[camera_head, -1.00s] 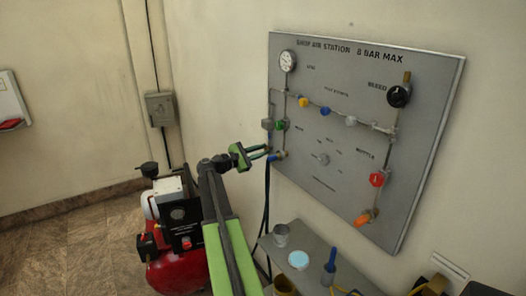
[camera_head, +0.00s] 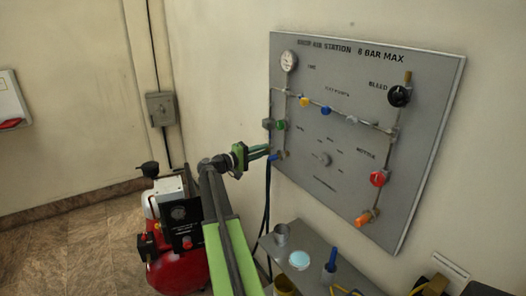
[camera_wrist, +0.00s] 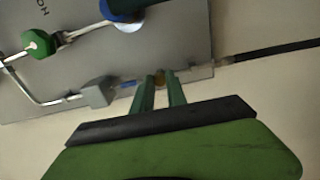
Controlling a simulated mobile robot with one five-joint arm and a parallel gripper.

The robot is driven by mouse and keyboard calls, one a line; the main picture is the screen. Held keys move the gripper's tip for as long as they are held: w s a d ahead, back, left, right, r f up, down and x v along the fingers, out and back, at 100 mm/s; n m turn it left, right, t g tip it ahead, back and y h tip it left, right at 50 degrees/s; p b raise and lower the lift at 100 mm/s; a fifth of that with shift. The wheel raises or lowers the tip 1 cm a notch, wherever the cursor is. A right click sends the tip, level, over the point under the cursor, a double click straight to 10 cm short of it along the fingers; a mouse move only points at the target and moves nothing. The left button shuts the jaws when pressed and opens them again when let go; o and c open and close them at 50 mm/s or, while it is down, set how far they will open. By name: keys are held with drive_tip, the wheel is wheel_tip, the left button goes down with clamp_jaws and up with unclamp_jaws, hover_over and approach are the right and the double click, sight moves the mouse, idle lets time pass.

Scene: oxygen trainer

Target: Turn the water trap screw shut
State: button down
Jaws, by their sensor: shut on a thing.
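The water trap is a small grey block (camera_wrist: 97,92) with a short blue part (camera_wrist: 127,85) in the wrist view. The grey block also shows at the left edge of the panel in the head view (camera_head: 267,124). The brass-coloured water trap screw (camera_wrist: 159,79) is in line with it, between my two green fingertips. My gripper (camera_wrist: 160,88) is shut on the screw; its fingers also show in the head view (camera_head: 266,152), below the trap. The fingers hide the screw in the head view.
Dark hoses (camera_head: 267,205) hang below. A shelf (camera_head: 318,249) with a cup and tools is lower right; a red compressor (camera_head: 180,255) stands lower left.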

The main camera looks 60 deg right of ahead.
drive_tip(key=m, duration=0.4)
drive_tip(key=shift+s+f+m, duration=0.15)
drive_tip(key=shift+m, duration=2.25)
drive_tip(key=c, duration=1.3)
unclamp_jaws()
drive_tip(key=shift+c, duration=0.2)
drive_tip(key=v, duration=1.7)
drive_tip(key=shift+w, duration=0.25)
drive_tip(key=shift+a, duration=0.1)
